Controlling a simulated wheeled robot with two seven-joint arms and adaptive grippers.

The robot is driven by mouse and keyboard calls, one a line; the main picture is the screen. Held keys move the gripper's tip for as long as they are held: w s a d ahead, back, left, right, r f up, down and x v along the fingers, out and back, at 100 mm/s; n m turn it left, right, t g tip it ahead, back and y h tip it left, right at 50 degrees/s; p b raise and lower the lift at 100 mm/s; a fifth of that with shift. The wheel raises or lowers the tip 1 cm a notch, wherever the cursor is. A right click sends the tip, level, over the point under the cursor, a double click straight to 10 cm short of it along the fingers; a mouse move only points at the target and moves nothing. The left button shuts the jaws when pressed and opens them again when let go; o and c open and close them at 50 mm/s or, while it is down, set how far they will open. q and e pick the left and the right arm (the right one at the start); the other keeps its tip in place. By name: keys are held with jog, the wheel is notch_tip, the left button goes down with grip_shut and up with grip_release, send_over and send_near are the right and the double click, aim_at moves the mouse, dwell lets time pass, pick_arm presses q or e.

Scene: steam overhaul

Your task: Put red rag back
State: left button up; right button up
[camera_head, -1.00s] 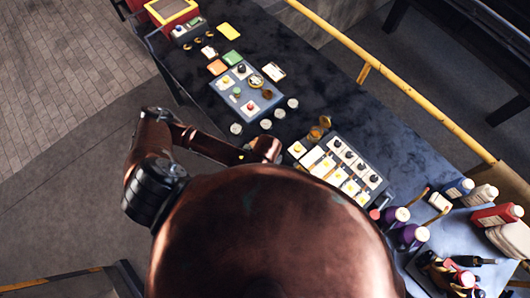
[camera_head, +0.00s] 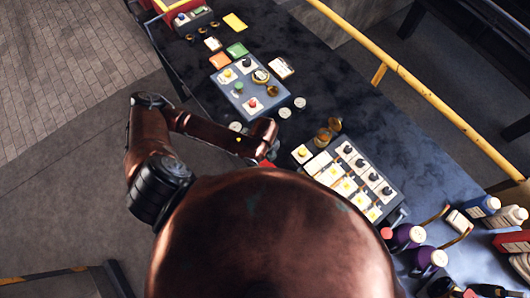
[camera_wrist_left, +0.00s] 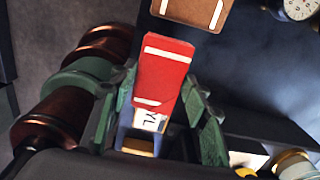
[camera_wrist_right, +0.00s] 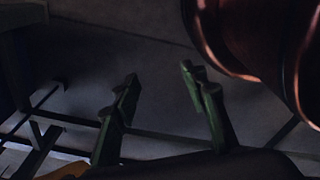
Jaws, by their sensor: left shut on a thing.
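My left gripper (camera_wrist_left: 158,110) is shut on a red folded piece with white stripes, which looks like the red rag (camera_wrist_left: 165,72). The rag stands up between the green fingers in the left wrist view. A white label with dark letters shows at its lower end. In the head view, a red patch (camera_head: 268,163) shows beside the end of my left arm, above the table's near edge; the fingers there are mostly hidden. My right gripper (camera_wrist_right: 160,88) is open and empty, over grey floor and dark frame bars in the right wrist view.
Orange (camera_head: 220,60), green (camera_head: 237,50) and yellow (camera_head: 235,22) flat pieces lie at the table's far left. A panel with knobs (camera_head: 250,85) and a tray of white blocks (camera_head: 350,180) stand nearer. Bottles (camera_head: 482,207) crowd the right. Bare dark tabletop (camera_head: 340,90) lies along the rail.

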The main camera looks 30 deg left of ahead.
aim_at(265, 162)
pick_arm(q)
jog(key=f+b, duration=0.1)
jog(key=b, duration=0.1)
jog(key=f+b, duration=0.1)
jog(key=f, duration=0.1)
jog(key=shift+w+f+b, duration=0.15)
jog(key=shift+w+b, duration=0.2)
jog(key=shift+s+a+f+b, duration=0.1)
jog(key=shift+s+f+b, duration=0.1)
jog(key=shift+b, duration=0.25)
jog(key=shift+w+r, duration=0.1)
jog(key=o, duration=1.1)
